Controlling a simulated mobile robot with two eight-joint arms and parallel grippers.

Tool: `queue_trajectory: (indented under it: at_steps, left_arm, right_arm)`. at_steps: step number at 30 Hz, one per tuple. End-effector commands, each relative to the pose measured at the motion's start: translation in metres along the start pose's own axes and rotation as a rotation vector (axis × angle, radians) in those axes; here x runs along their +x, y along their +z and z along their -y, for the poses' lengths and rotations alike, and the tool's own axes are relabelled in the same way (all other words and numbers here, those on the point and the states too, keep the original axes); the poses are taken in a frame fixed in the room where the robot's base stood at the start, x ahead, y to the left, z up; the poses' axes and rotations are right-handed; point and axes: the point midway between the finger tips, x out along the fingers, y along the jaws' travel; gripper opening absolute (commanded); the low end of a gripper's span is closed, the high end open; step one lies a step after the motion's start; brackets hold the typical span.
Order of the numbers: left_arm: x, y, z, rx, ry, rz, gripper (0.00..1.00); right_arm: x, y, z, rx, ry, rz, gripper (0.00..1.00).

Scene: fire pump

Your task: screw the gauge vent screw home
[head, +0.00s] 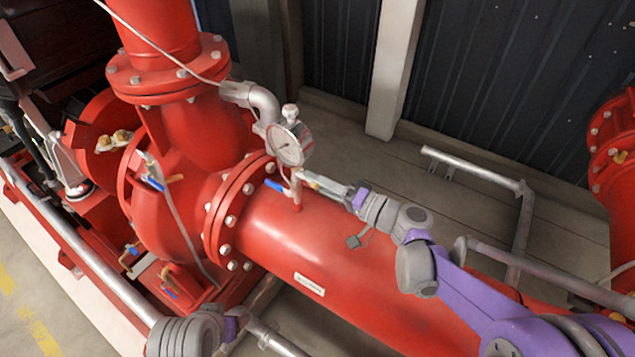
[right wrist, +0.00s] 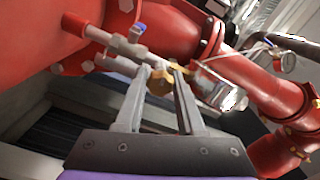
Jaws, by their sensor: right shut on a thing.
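The pressure gauge (head: 288,147) has a round white dial and stands above the red pipe, beside the flange. Below it is a small valve with a blue lever (head: 275,186); a blue lever (right wrist: 138,28) also shows on silver fittings in the right wrist view. My right gripper (head: 306,178) reaches in from the right at this valve. In the right wrist view its fingertips (right wrist: 160,72) are shut on a brass-coloured piece, apparently the vent screw (right wrist: 160,86). How far it is threaded in cannot be seen. Part of my left arm shows at the bottom left; its fingers are not clear.
The large red pipe (head: 340,270) runs under my right arm. A bolted red flange (head: 228,210) and a silver elbow pipe (head: 262,103) are close to the gauge. A grey pipe frame (head: 470,168) stands behind on the floor. The floor near the dark wall is open.

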Motion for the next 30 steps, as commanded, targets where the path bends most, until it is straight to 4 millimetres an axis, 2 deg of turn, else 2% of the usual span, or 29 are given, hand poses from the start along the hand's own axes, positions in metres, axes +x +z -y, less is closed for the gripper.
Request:
queue_trajectory:
  at_steps: [30]
  left_arm:
    - [0.018,0.012,0.000,0.000,0.000,0.007,0.68]
  right_arm:
    - [0.000,0.001,-0.002,0.962,0.001,0.000,0.00]
